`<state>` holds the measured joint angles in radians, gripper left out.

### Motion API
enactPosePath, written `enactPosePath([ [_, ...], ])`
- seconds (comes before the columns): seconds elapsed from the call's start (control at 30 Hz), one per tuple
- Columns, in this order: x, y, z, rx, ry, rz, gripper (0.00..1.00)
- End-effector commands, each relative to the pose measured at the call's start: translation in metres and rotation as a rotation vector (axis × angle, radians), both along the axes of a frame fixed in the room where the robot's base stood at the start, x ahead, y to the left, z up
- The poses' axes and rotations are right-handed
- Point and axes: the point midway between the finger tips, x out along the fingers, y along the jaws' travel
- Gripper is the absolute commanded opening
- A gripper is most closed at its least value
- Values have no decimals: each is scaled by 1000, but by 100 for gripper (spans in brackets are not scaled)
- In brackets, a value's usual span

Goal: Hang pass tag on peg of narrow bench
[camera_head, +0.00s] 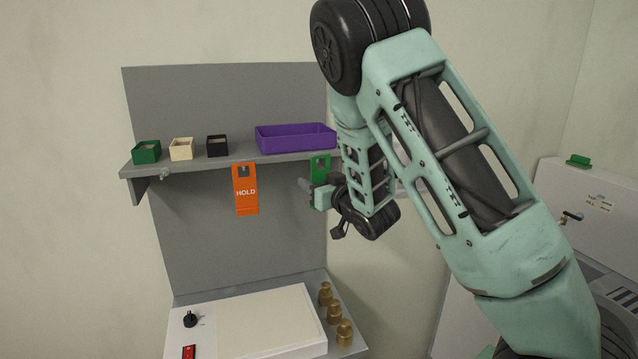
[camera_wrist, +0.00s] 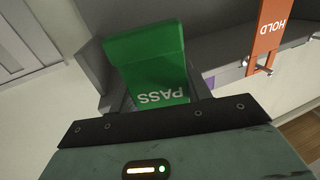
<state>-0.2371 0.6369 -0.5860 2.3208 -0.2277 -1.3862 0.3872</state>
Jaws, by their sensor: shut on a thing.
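The green pass tag (camera_head: 320,168) is upright at the shelf's front edge, its lower part hidden by my gripper (camera_head: 318,192). In the wrist view the pass tag (camera_wrist: 147,65) shows its white PASS lettering upside down. My gripper is shut on the tag's lettered end. Whether a peg passes through the tag's hole cannot be told. The grey bench (camera_head: 170,240) has a tall back panel and a shelf (camera_head: 225,158). A bare peg (camera_head: 164,174) sticks out at the shelf's left. An orange HOLD tag (camera_head: 245,198) hangs from the shelf's front.
On the shelf stand a green box (camera_head: 146,153), a cream box (camera_head: 181,149), a black box (camera_head: 217,146) and a purple tray (camera_head: 295,138). Below are a white panel (camera_head: 255,325) and brass weights (camera_head: 334,312). A pale machine (camera_head: 600,205) stands at right.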

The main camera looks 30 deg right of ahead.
Motion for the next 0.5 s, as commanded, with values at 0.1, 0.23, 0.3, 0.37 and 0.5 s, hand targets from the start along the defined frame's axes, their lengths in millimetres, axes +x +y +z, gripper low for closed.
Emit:
enactPosePath([
  [0.1,7,-2,0,-2,0,0,27],
  [0.23,14,-4,-1,-1,1,0,27],
  [0.3,18,-5,-1,-1,1,0,27],
  [0.37,21,-6,-2,-1,2,0,27],
  [0.5,28,-8,-6,0,-1,0,27],
])
